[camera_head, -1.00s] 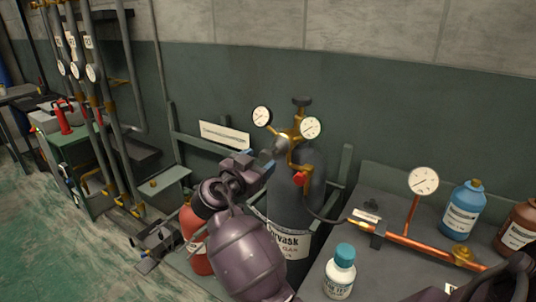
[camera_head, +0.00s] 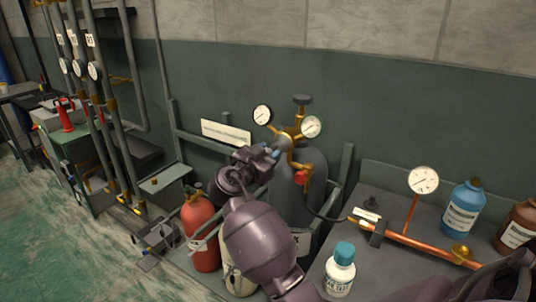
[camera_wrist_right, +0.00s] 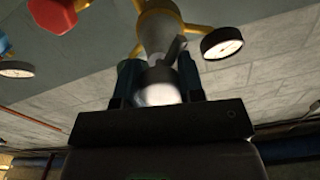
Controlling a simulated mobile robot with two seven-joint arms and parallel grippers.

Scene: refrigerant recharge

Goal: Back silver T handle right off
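The gas regulator (camera_head: 291,137) with brass fittings sits on the dark grey cylinder (camera_head: 310,165) near the wall. Its silver T handle (camera_wrist_right: 160,35) faces my right gripper in the right wrist view, with the silver barrel above and a short crossbar. My right gripper (camera_head: 275,152) is at the regulator's front left. In the wrist view its two blue-tipped fingers (camera_wrist_right: 159,78) stand apart on either side of the handle's end. I see no clear contact. In the head view the gripper hides most of the handle. My left gripper is out of view.
Two round gauges flank the regulator, the left one (camera_head: 262,115) and the right one (camera_head: 311,127). A red valve knob (camera_head: 301,177) and black hose sit below. A red cylinder (camera_head: 201,235) stands left of my arm. A bench (camera_head: 388,201) with bottles and copper piping is at right.

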